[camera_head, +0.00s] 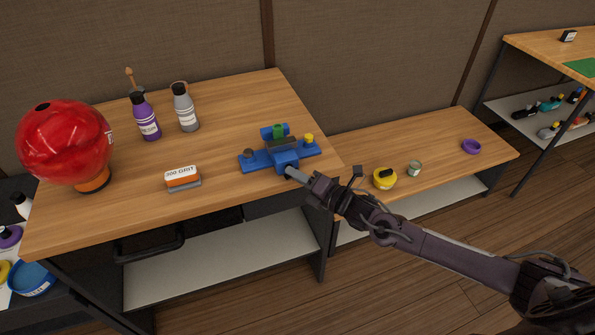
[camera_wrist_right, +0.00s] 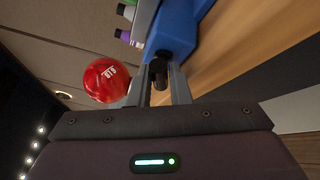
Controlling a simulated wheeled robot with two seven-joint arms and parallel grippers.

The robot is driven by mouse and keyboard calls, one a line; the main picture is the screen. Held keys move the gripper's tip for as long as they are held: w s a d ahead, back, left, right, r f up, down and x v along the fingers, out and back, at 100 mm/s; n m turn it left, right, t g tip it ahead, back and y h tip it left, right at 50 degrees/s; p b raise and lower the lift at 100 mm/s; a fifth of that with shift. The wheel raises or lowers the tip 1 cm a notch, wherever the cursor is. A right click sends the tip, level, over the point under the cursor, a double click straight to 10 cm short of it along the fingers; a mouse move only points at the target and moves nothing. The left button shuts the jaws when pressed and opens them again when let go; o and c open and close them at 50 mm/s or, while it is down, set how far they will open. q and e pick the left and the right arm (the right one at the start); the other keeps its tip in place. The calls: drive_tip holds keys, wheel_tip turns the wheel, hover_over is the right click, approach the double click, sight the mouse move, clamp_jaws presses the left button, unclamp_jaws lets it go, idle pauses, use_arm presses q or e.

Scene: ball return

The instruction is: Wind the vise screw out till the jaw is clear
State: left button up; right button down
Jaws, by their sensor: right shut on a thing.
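The blue vise (camera_head: 254,160) stands at the right end of the wooden workbench, with a dark jaw on top. A blue cylinder with a green part (camera_head: 273,131) sits at the jaws; I cannot tell whether it is gripped. My right gripper (camera_head: 291,171) reaches the front of the vise from the lower right. In the right wrist view, its grey fingers are closed around the dark end of the vise screw (camera_wrist_right: 158,68), in front of the blue vise body (camera_wrist_right: 182,28). The gap at the jaw is too small to judge. My left gripper is not in view.
A purple-labelled bottle (camera_head: 146,117), a grey bottle (camera_head: 186,108) and an orange-white block (camera_head: 182,178) are on the bench. A lower table (camera_head: 440,151) at right holds a yellow tape measure (camera_head: 384,179), a small tin (camera_head: 415,168) and a purple ring (camera_head: 471,146).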

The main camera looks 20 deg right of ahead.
drive_tip(key=shift+a+r+n+g+h+b, duration=0.15)
drive_tip(key=shift+n+g+h, duration=0.3)
drive_tip(key=shift+n+h, duration=0.95)
drive_tip(key=shift+a+r+n+g+h+b, duration=0.15)
drive_tip(key=shift+n+g+h, duration=0.35)
drive_tip(key=shift+n+h, duration=0.9)
drive_tip(key=shift+a+r+n+g+h+b, duration=0.15)
drive_tip(key=shift+n+g+h, duration=0.5)
drive_tip(key=shift+n, duration=1.25)
drive_tip(key=shift+h, duration=0.35)
drive_tip(key=c, duration=1.4)
unclamp_jaws()
drive_tip(key=shift+f, duration=0.1)
drive_tip(key=shift+o, duration=0.2)
